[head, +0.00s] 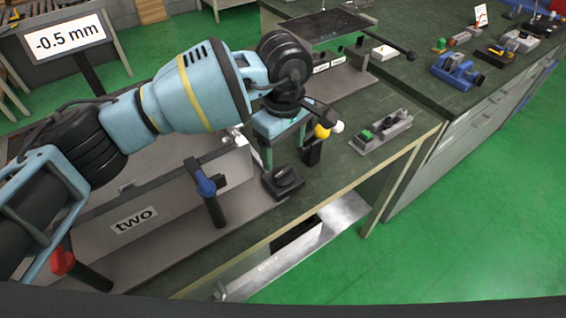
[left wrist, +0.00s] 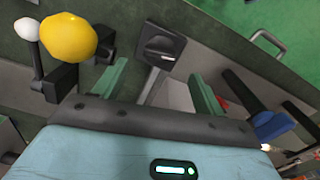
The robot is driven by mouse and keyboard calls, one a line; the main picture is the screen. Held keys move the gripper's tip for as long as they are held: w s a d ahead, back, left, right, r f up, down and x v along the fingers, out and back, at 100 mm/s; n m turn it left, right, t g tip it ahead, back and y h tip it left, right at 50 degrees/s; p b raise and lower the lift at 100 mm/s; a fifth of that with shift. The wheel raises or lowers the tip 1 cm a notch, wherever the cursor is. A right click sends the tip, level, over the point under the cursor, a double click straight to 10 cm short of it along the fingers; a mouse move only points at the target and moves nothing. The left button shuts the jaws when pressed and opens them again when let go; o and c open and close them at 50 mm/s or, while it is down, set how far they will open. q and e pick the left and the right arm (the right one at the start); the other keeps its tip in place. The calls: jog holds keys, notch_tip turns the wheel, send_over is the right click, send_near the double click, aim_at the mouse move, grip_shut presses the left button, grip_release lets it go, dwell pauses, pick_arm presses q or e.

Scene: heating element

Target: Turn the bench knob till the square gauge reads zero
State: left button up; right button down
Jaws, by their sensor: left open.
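The black bench knob (head: 287,181) sits on a dark square base near the bench's front edge. It also shows in the left wrist view (left wrist: 160,45), just beyond the fingers, with a pale pointer line across its top. The gauge sign (head: 65,40) at the top left reads -0.5 mm. My left gripper (head: 284,157) points down above the knob. Its two green fingers are apart, and in the left wrist view the gap between them (left wrist: 161,73) is empty of any held thing. The knob lies ahead of the gap. My right gripper is not in view.
A blue-handled lever (head: 205,184) stands left of the knob and a red-handled lever (head: 62,262) at the lower left. A yellow ball (head: 322,131) and a white ball sit on a black fixture close right of the gripper. A box labelled "two" (head: 134,221) stands behind the levers.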

aim_at(284, 170)
pick_arm(q)
jog(key=shift+w+f, duration=0.1)
jog(key=shift+f, duration=2.95)
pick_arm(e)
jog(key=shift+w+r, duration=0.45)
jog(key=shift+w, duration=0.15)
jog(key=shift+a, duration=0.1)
pick_arm(q)
jog(key=c, duration=1)
jog(key=n+p, duration=0.1)
jog(key=n, duration=0.2)
jog(key=shift+r, duration=0.2)
jog(key=shift+f+n, duration=0.15)
jog(key=shift+n, duration=0.85)
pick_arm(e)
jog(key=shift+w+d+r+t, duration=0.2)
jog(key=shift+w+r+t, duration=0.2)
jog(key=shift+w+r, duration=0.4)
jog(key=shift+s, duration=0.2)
pick_arm(q)
jog(key=o, duration=1)
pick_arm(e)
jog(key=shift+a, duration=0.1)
pick_arm(q)
jog(key=shift+r, duration=3.9)
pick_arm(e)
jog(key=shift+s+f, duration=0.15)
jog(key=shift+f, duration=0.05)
